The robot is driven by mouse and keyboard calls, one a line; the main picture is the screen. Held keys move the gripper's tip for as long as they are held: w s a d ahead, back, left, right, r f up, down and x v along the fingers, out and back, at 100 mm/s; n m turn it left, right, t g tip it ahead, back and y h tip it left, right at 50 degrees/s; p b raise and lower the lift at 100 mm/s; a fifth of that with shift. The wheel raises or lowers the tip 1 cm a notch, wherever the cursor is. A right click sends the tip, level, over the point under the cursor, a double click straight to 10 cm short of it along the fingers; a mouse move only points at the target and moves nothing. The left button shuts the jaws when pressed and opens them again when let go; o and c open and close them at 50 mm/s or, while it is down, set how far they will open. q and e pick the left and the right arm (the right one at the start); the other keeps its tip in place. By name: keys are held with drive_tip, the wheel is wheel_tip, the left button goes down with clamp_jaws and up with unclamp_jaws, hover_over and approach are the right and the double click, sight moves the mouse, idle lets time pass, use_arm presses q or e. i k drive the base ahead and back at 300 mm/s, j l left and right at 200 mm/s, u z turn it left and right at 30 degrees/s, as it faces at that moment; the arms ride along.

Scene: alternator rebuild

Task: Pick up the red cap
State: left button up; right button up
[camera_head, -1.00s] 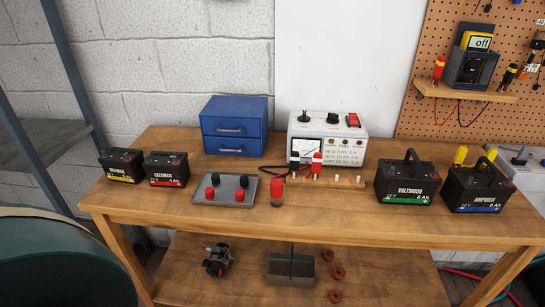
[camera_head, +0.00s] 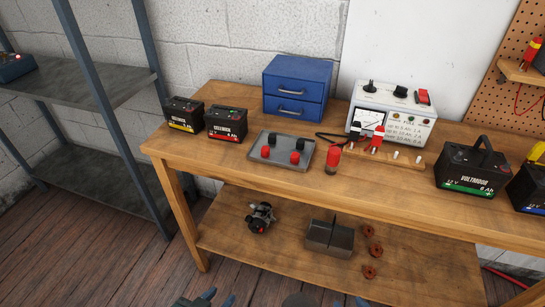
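Two small red caps lie in a grey tray (camera_head: 284,165) on the workbench: one at the left (camera_head: 265,152) and one at the right front (camera_head: 295,158). Two black caps (camera_head: 272,141) (camera_head: 300,145) are in the same tray, behind the red ones. My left gripper (camera_head: 218,298) shows only as bluish tips at the bottom edge, apart from each other. My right gripper (camera_head: 348,303) shows as two small separated tips at the bottom edge. Both are low in the picture, far from the tray, and nothing shows between their tips. The rest of both is out of frame.
A blue drawer box (camera_head: 296,88) and a white test unit (camera_head: 392,110) are behind. Batteries (camera_head: 227,123) (camera_head: 470,170) stand at both sides. The bench's front edge (camera_head: 300,190) lies between my grippers and the tray.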

sight(295, 156)
drive_tip(key=i+j, duration=0.2)
drive_tip(key=j, duration=0.2)
drive_tip(key=i+j+z, duration=0.1)
drive_tip(key=j, duration=0.25)
drive_tip(key=i+j, duration=0.3)
drive_tip(key=j, duration=0.15)
drive_tip(key=i+j+z, duration=0.1)
drive_tip(key=z, duration=1.9)
